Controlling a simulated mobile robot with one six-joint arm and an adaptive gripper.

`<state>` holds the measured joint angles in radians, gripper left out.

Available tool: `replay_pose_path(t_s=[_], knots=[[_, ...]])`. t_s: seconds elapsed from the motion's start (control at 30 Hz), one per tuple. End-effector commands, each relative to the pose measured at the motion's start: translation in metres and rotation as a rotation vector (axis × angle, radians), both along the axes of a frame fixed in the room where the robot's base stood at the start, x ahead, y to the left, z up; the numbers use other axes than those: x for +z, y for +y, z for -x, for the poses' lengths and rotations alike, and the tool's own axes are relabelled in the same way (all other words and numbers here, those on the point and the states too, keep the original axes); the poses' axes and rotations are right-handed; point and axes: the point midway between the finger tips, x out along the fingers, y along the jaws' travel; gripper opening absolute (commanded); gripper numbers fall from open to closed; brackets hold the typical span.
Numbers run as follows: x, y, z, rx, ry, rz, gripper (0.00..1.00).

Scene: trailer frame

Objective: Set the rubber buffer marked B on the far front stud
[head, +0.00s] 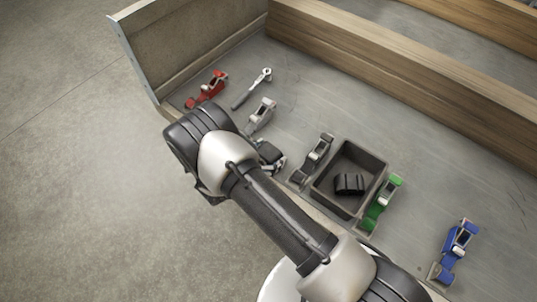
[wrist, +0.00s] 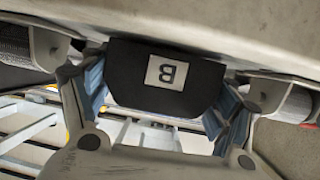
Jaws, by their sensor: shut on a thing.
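In the wrist view a black rubber buffer (wrist: 136,78) carries a white label with a letter B, which appears upside down. My gripper (wrist: 162,98) is shut on it, with one blue-padded finger on each side. In the head view my gripper (head: 268,156) is largely hidden behind my own arm, near the trailer bed's near edge, and I cannot make out the buffer clearly there. I cannot identify the far front stud in either view. A pale, broad surface crosses the top of the wrist view close above the buffer; I cannot tell whether they touch.
A dark bin (head: 322,184) holds a black part (head: 349,185). Around it lie a green clamp (head: 381,203), a dark clamp (head: 312,160), a blue clamp (head: 454,251), a grey clamp (head: 262,115), a red clamp (head: 207,90) and a wrench (head: 252,88). A wooden beam (head: 400,75) runs behind.

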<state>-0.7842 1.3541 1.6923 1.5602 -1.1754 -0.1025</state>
Motion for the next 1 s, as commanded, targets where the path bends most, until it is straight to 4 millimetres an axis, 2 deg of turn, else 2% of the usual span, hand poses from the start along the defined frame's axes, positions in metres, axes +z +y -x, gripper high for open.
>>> replay_pose_path(t_s=[0.17, 0.2, 0.47, 0.93, 1.0], knots=[[-0.0046, 0.0, 0.0, 0.0, -0.001, 0.001, 0.47], [-0.0048, -0.0001, 0.0001, 0.0, 0.001, 0.001, 0.8], [-0.0038, -0.0001, 0.0002, 0.0, 0.0, 0.0, 0.97], [-0.0028, -0.0002, 0.0003, 0.0, 0.001, 0.001, 0.99], [0.0003, 0.0051, 0.0041, 0.003, 0.0, 0.0, 0.99]])
